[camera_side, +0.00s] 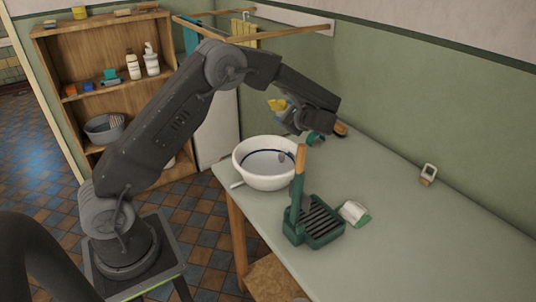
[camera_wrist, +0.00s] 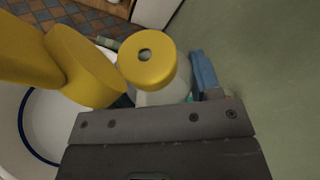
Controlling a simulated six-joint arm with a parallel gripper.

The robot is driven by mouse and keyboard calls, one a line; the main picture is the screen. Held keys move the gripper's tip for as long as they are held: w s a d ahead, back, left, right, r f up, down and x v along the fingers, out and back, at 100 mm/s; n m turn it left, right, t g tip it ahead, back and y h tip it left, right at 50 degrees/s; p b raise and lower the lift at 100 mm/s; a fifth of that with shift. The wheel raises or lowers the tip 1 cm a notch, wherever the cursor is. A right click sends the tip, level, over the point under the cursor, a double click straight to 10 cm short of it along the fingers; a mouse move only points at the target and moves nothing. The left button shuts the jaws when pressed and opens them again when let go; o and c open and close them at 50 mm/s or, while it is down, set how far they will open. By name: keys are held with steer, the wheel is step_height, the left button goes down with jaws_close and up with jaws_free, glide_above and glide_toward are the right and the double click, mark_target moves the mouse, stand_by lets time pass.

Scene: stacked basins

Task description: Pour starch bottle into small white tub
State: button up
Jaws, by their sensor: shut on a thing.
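The small white tub (camera_side: 262,182), round with a dark blue line inside, stands upright near the table's left edge. Its rim and inside also show at the left of the wrist view (camera_wrist: 37,118). My gripper (camera_side: 291,120) is above the tub's far side. It is shut on the starch bottle, whose yellow part (camera_side: 277,105) shows at its left. In the wrist view a round yellow cap with a dark hole (camera_wrist: 158,72) sits on a pale body (camera_wrist: 165,96). Larger yellow parts fill the upper left; I cannot tell how they join. My fingertips are hidden.
A green ribbed tray (camera_side: 318,237) stands in front of the tub, with an upright wooden-and-green handle (camera_side: 299,175). A white and green item (camera_side: 355,213) lies beside it. A brown-ended item (camera_side: 340,129) is behind my gripper.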

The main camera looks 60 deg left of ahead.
steer(key=w+m, duration=0.1)
steer(key=w+m+g, duration=0.1)
steer(key=shift+a+r+m+g+h, duration=0.15)
steer(key=shift+a+m+g+h, duration=0.15)
steer(key=shift+h, duration=0.1)
steer(key=shift+w+a+f+m+g+h, duration=0.15)
steer(key=shift+w+m+g+h, duration=0.25)
steer(key=shift+w+m+g, duration=0.55)
steer(key=shift+s, duration=0.2)
